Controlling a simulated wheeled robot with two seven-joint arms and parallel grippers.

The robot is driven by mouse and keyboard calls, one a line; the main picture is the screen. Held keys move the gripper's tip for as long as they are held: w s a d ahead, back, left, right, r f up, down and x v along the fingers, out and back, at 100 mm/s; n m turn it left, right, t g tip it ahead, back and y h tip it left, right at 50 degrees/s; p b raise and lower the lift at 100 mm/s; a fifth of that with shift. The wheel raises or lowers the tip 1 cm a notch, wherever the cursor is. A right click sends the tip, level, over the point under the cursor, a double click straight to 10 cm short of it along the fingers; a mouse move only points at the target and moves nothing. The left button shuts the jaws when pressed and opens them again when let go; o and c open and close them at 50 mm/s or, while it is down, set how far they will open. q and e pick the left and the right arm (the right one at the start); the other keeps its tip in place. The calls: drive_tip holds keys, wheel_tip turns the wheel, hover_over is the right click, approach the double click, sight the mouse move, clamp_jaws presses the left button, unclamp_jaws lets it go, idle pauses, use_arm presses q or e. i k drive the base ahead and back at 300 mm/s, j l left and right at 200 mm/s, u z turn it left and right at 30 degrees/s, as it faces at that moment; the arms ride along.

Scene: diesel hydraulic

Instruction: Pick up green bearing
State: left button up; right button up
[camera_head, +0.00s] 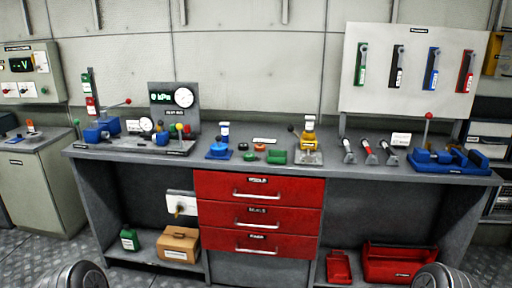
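Small parts lie on top of the grey workbench (370,175), above its red drawers. Among them are a green round part (276,157) and a smaller dark-green ring (259,147); they are too small to tell for sure which is the green bearing. A red ring-like part (250,156) lies just left of the larger green part. Neither of my grippers is in view. Only rounded grey parts, probably of my arms, show at the bottom left and bottom right edges, well short of the bench top.
A blue part (218,151) stands left of the small parts, and a yellow-topped device (308,145) stands right. A gauge panel (174,108) and a blue vise (450,160) stand farther out. Red drawers (258,215) are shut. A cardboard box (179,244) and red toolbox (400,262) sit below.

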sight(249, 156)
drive_tip(key=i+z, duration=0.2)
drive_tip(key=i, duration=0.25)
drive_tip(key=i+j+z, duration=0.25)
drive_tip(key=i, duration=0.15)
drive_tip(key=i+j+z, duration=0.2)
drive_tip(key=i, duration=0.2)
drive_tip(key=i+j+z, duration=0.25)
drive_tip(key=i, duration=0.15)
